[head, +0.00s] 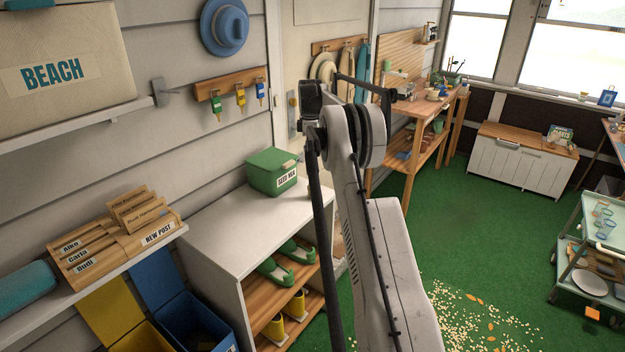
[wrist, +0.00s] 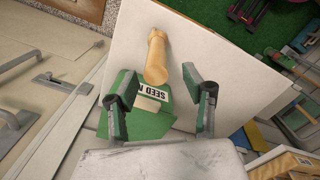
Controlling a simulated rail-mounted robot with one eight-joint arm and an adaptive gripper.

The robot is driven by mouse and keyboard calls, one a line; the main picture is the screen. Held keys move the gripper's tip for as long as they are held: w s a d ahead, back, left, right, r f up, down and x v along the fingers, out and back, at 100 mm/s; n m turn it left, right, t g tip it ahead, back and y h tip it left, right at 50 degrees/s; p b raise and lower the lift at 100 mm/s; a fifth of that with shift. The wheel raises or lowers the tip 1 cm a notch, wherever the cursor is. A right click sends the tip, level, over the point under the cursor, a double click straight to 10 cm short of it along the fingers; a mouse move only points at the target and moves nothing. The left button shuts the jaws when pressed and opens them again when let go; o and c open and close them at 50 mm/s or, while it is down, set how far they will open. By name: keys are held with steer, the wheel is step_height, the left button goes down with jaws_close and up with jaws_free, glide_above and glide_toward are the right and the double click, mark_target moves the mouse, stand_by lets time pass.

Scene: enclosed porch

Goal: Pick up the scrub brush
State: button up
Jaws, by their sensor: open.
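In the wrist view a tan, wooden-looking elongated piece (wrist: 157,58) with a narrow neck and rounded knob lies over the white cabinet top, beside the green seed mix box (wrist: 122,112). It may be the scrub brush; no bristles show. My gripper (wrist: 159,78) is open, its two fingers apart on either side of the piece's near end, with nothing clearly held. I cannot tell the height between the fingers and the piece.
The head view shows the seed mix box (head: 272,172) on the white shoe cabinet (head: 215,222), with green shoes (head: 275,268) below. A post sorter (head: 115,240) is on the left shelf. Key hooks (head: 232,85) hang above. Spilled seed (head: 465,315) lies on the green floor.

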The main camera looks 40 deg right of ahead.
mark_target(312, 166)
steer(key=shift+d+f+p, duration=0.15)
steer(key=shift+f+p, duration=0.15)
steer(key=shift+f, duration=1.05)
steer(key=shift+d+f+p, duration=0.15)
steer(key=shift+f+p, duration=0.15)
steer(key=shift+f, duration=1)
steer(key=shift+c, duration=0.3)
jaws_close()
